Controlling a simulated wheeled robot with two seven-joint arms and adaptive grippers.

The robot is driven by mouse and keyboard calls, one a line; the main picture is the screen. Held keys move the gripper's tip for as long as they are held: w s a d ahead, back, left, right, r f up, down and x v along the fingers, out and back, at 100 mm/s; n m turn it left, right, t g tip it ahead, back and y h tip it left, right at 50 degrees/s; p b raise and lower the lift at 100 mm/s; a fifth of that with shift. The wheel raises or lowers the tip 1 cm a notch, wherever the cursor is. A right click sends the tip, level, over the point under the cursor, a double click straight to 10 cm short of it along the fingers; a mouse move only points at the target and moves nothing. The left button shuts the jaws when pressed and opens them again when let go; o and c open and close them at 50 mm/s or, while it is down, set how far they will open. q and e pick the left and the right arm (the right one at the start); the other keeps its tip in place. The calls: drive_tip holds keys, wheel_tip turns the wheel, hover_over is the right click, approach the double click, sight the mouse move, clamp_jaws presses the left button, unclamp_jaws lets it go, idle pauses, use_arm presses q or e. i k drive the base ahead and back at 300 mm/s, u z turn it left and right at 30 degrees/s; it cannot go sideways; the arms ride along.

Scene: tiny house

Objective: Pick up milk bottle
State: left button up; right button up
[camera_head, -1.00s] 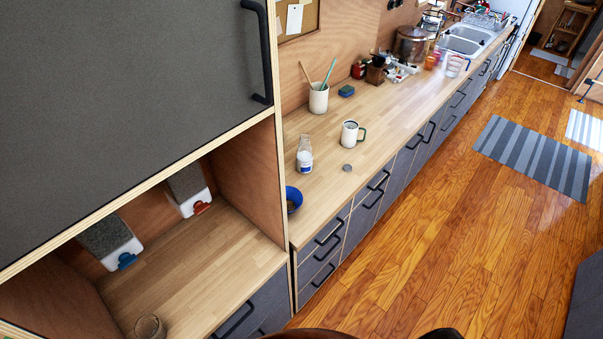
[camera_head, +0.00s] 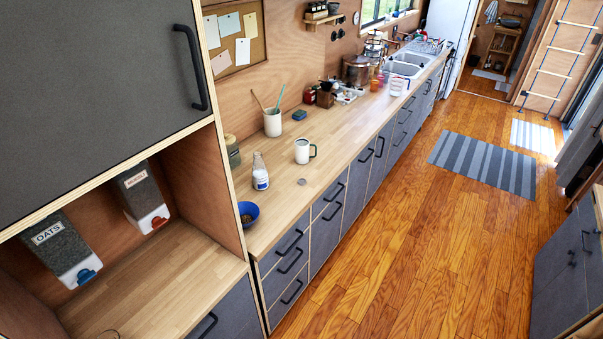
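The milk bottle (camera_head: 260,172) is a small clear bottle with white contents and a dark label. It stands upright on the wooden counter (camera_head: 285,206), between a blue bowl (camera_head: 248,213) nearer me and a white mug (camera_head: 304,151) farther right. A small grey disc (camera_head: 301,182) lies on the counter to its right. Neither of my grippers shows in the head view, so I cannot see their state.
A utensil crock (camera_head: 272,122) and a jar (camera_head: 232,151) stand behind the bottle. A tall cabinet (camera_head: 100,85) with dispensers fills the left side. The wooden floor (camera_head: 400,235) beside the drawers is clear, with a striped rug (camera_head: 485,164) farther off.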

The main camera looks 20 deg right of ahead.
sight(259, 171)
drive_tip(key=z, duration=1.6)
drive_tip(key=i, duration=2)
drive_tip(key=u, duration=2.75)
